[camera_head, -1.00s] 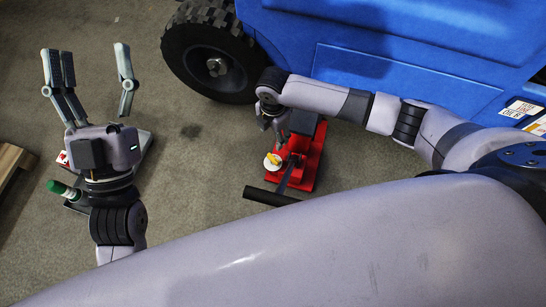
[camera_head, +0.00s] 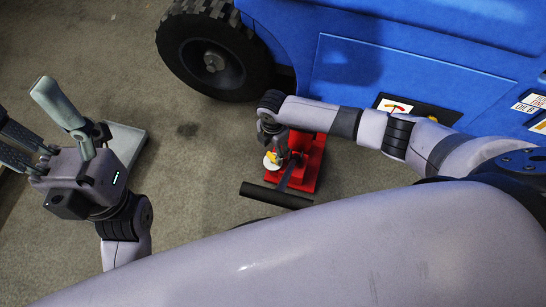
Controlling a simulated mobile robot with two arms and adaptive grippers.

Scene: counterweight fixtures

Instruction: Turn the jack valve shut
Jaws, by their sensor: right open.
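The red jack (camera_head: 309,163) stands on the floor beside the blue vehicle. A yellow knob (camera_head: 275,156), which looks like the valve, sits over a round white disc (camera_head: 271,164) on the jack's left side. My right gripper (camera_head: 275,142) is over this side of the jack, close above the knob. It is open, but its fingers are small and partly hidden, so I cannot tell whether they touch the knob. My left gripper (camera_head: 22,112) is at the left edge, away from the jack, with its fingers spread and nothing between them.
A pale flat plate (camera_head: 126,142) lies behind my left gripper. Carpet between it and the jack is clear.

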